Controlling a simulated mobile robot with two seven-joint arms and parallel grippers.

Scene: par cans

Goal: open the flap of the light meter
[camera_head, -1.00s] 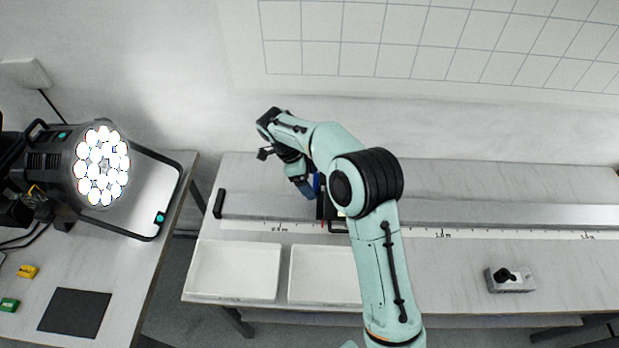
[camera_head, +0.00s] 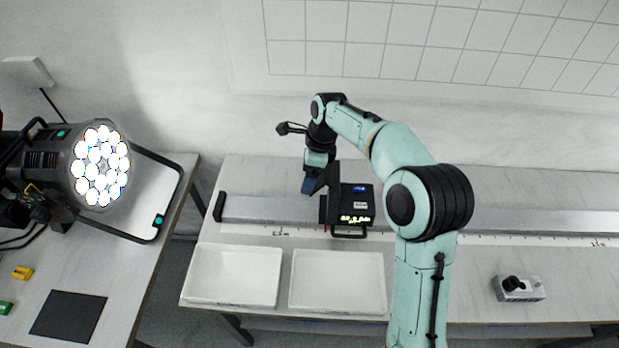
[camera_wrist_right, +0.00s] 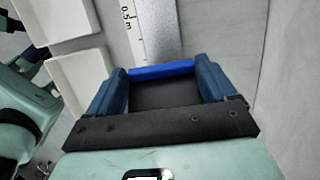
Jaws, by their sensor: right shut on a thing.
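The light meter (camera_head: 357,207) is a black box with a lit yellow readout on the long metal rail of the bench. A dark flap (camera_head: 333,177) stands raised and tilted at the meter's left side, leaving the readout face uncovered. My right gripper (camera_head: 311,186), with blue fingers, is at the flap's left. In the right wrist view, the gripper (camera_wrist_right: 162,75) has its blue fingers on both sides of a dark panel (camera_wrist_right: 165,94) with a blue far edge, which seems to be the flap. The exact contact is hard to see. My left gripper is out of view.
Two white trays (camera_head: 234,303) (camera_head: 338,309) lie in front of the rail (camera_head: 270,210). A scale strip runs along it. A small grey box with a black knob (camera_head: 519,288) stands at right. A lit stage lamp (camera_head: 101,166) is on the left table.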

